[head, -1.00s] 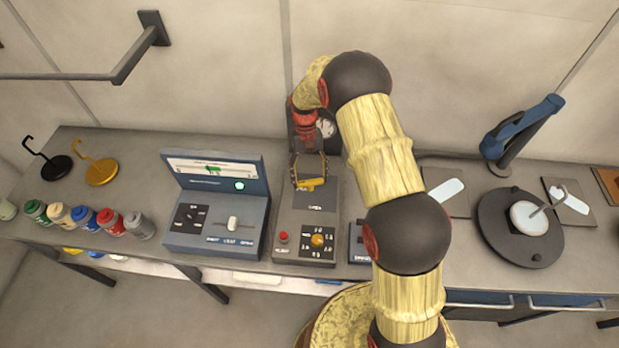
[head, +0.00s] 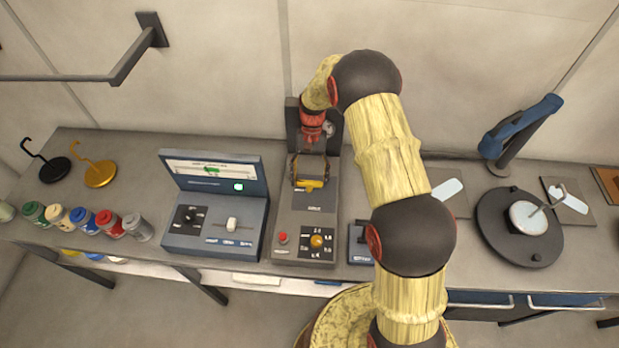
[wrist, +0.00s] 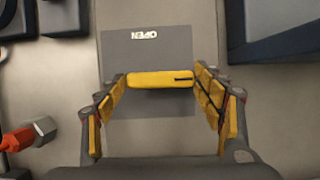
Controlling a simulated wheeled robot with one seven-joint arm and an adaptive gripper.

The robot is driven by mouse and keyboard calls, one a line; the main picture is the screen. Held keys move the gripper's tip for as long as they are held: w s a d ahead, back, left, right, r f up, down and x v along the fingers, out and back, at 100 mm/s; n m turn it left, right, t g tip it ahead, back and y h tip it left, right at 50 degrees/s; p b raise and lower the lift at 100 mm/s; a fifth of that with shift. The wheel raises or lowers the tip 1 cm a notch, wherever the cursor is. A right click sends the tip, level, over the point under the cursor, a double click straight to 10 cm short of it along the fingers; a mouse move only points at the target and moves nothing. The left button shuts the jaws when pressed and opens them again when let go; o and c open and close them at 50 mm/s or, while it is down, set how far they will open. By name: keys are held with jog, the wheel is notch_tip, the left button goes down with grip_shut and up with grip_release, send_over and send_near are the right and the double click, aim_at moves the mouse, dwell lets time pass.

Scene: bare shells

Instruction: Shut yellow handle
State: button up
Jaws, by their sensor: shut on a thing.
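The yellow handle (head: 310,184) is a short bar on the grey unit (head: 291,221) at the middle of the bench. In the wrist view the handle (wrist: 160,79) lies crosswise, with a dark slot near its right end, beside a grey plate (wrist: 160,55) marked OPEN. My gripper (head: 309,177) points down at the handle from behind. In the wrist view my gripper (wrist: 161,84) has one finger at each end of the handle and is shut on it. The handle's underside is hidden.
The unit carries a red button (head: 282,238) and a yellow knob (head: 317,241). A blue-grey console (head: 215,238) with a raised screen stands close on the left. A dark round turntable (head: 520,250) is on the right. Coloured jars (head: 83,218) line the bench at the left.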

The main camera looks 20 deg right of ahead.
jog(key=o, duration=1.1)
jog(key=shift+o, duration=0.2)
jog(key=v, duration=1.2)
jog(key=shift+w, duration=0.2)
jog(key=s+r+n+t+b, duration=0.1)
jog(key=s+r+t+b, duration=0.2)
jog(key=s, duration=0.7)
jog(key=s+a+r+n+t+h+b, duration=0.1)
jog(key=s+r+n+t+b, duration=0.1)
jog(key=s+b, duration=0.5)
jog(key=s+r+n+t+b, duration=0.1)
jog(key=s+r+t+b, duration=0.3)
jog(key=s, duration=1.1)
jog(key=shift+a+r+n+t+h+b, duration=0.25)
jog(key=shift+r+n+t+h+b, duration=0.05)
jog(key=shift+r+h+b, duration=0.1)
